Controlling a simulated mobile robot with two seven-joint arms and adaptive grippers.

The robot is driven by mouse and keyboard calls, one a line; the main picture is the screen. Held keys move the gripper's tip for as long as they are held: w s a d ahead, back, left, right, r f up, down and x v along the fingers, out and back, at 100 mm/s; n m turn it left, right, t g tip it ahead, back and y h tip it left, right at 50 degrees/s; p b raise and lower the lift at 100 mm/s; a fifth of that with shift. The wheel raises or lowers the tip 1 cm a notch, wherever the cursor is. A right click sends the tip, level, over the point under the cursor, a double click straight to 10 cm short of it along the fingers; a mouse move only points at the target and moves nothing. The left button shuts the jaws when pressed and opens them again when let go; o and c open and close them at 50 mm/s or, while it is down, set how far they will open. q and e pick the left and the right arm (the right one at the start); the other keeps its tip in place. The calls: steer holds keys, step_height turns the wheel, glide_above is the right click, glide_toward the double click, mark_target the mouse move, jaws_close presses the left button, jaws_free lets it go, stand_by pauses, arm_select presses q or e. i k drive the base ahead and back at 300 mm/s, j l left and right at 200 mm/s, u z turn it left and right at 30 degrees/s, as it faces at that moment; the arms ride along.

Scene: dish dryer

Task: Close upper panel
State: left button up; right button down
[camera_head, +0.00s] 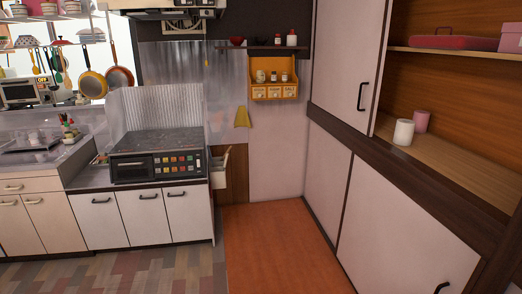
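A white upper panel (345,50) with a black vertical handle (362,96) covers the left part of the upper cupboard on the right wall. To its right the cupboard stands open and shows its brown wooden back wall (450,88) and a shelf (450,52). White lower panels (395,235) close the part below. Neither of my grippers is in view.
A white cup (403,132) and a pink cup (421,121) stand on the open cupboard's floor. The orange floor strip (265,245) before the cupboard is clear. A counter with a stove (157,150) stands left.

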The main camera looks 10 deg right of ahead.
mark_target(351, 37)
steer(key=i, duration=1.5)
